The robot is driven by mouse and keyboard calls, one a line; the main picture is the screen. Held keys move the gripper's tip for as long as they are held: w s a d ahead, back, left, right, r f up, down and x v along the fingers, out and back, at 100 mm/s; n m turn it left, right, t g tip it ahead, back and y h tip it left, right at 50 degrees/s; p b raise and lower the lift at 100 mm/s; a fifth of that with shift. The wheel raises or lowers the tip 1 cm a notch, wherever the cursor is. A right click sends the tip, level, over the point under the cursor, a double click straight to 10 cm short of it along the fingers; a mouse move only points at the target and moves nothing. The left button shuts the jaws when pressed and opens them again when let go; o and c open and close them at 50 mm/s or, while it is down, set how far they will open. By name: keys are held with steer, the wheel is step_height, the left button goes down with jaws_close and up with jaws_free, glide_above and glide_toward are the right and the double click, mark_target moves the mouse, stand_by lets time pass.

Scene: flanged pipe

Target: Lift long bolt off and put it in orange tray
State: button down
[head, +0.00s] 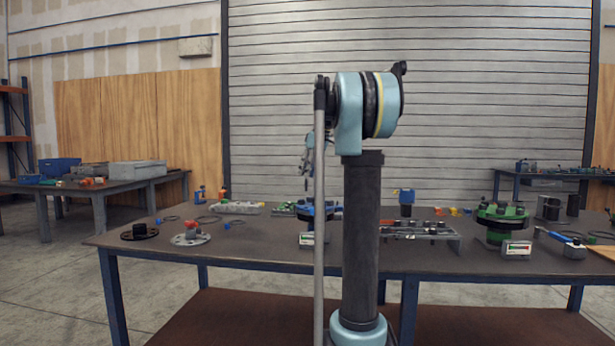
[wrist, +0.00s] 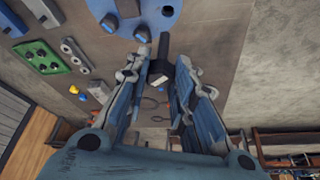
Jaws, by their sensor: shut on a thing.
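In the wrist view, my gripper (wrist: 162,64) has its two blue fingers shut on a long dark bolt (wrist: 164,45). The bolt's thicker head sits between the fingertips, and its shank points toward the top of the picture. The blue flange (wrist: 112,8) lies near the top edge, with blue bolt heads on it; the held bolt appears apart from it. In the head view, the blue flange (head: 330,211) is partly hidden behind my arm. I cannot identify an orange tray in either view.
The long workbench (head: 270,229) carries a green flange (head: 502,222) at right and a grey rack (head: 418,231) near the middle. A black disc (head: 139,232) and a grey flange with a red part (head: 190,237) are at left. A side table (head: 125,178) holds boxes.

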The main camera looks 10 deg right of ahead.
steer(key=shift+r, duration=1.95)
